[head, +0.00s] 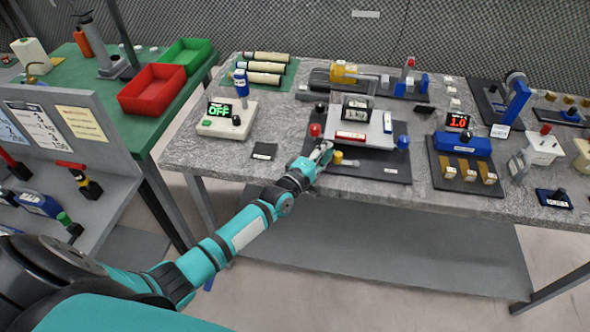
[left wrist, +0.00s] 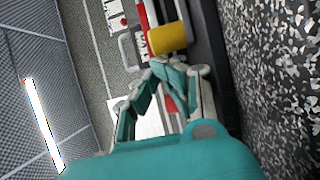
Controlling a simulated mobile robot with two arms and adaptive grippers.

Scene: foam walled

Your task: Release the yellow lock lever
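The yellow lock lever (head: 338,157) shows as a small yellow knob at the front left of the dark-based fixture (head: 376,168) on the grey table. In the left wrist view its yellow end (left wrist: 167,38) is a short cylinder at top centre. My left gripper (head: 325,151) is at the fixture's front left corner, just left of the knob. In the left wrist view the gripper's fingers (left wrist: 160,72) converge at their tips, with the yellow cylinder just beyond them. Nothing is seen held between them. Whether a finger touches the lever is unclear. My right gripper is out of view.
A red ball knob (head: 315,130) and a blue ball knob (head: 403,142) flank the fixture's grey plate. A box with a green OFF display (head: 222,117) stands to the left. A blue block device (head: 462,143) stands to the right. The table's front edge lies close below the gripper.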

